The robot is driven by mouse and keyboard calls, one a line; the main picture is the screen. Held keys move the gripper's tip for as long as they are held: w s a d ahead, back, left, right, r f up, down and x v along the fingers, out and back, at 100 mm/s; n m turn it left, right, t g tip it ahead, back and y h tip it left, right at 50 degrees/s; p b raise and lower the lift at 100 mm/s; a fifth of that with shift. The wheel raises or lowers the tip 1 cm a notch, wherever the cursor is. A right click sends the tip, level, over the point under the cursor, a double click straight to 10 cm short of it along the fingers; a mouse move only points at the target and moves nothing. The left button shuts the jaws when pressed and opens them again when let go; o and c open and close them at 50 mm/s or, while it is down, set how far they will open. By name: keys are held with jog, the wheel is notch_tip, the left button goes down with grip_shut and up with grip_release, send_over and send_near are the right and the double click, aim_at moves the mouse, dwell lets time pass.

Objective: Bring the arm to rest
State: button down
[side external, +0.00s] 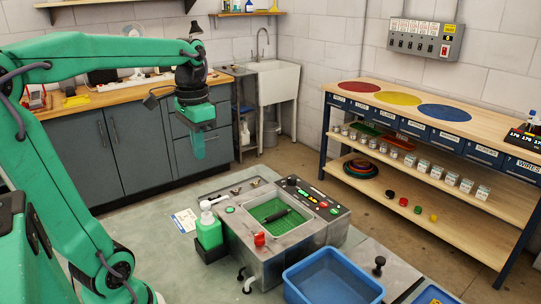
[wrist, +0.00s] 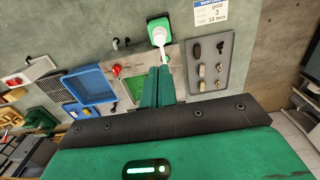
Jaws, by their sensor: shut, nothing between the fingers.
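My green arm reaches across the upper left of the side view, with its forearm roughly level. My gripper (side external: 197,150) hangs from it, pointing down, in the air well above the bench. Its fingers are together and hold nothing. In the wrist view the shut fingers of my gripper (wrist: 158,72) point toward the bench and partly cover the steel machine (side external: 280,262). No object touches the gripper.
A green pump bottle (side external: 208,232) stands beside the machine, near a printed card (side external: 184,220). A blue tub (side external: 334,277) is in front. A dark tray with small pieces (wrist: 210,62) lies beside the machine. A wooden shelf unit (side external: 440,118) stands at right. Air around the gripper is clear.

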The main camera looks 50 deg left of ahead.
jog(key=s+d+f+t, duration=0.2)
jog(key=d+f+t, duration=0.2)
jog(key=d, duration=0.6)
jog(key=shift+s+d+t, duration=0.2)
jog(key=shift+d+t, duration=0.2)
jog(key=shift+t, duration=0.1)
jog(key=c, duration=2.1)
grip_release()
jog(key=shift+s+d+f+t, duration=0.3)
jog(key=shift+d+f, duration=0.1)
jog(key=shift+d, duration=0.2)
